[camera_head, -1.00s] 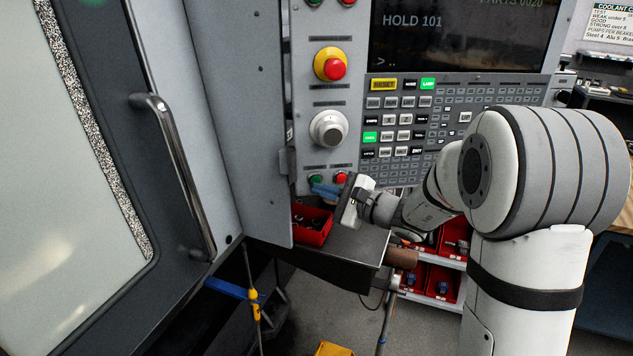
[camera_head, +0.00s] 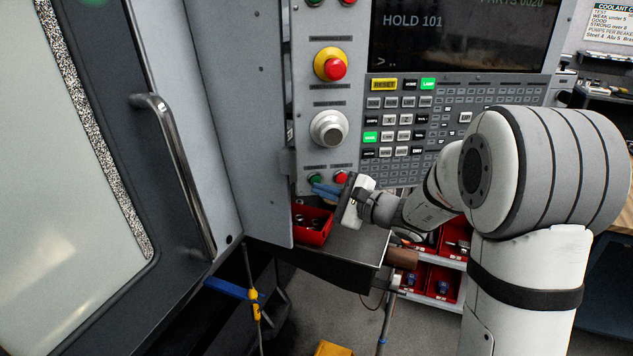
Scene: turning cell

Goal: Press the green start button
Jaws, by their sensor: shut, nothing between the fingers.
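The green start button (camera_head: 315,180) sits low on the grey control panel (camera_head: 330,100), just left of a red button (camera_head: 341,177). My gripper (camera_head: 318,189) has blue fingertips and is shut and empty. Its tips are at the lower edge of the green button in the picture. I cannot tell whether they touch it. The screen (camera_head: 455,35) above reads "HOLD 101".
A red-and-yellow emergency stop (camera_head: 332,65) and a round knob (camera_head: 328,129) are above on the panel. A red bin (camera_head: 312,225) sits on a dark shelf (camera_head: 350,245) below my gripper. A machine door with a handle (camera_head: 180,170) is at left.

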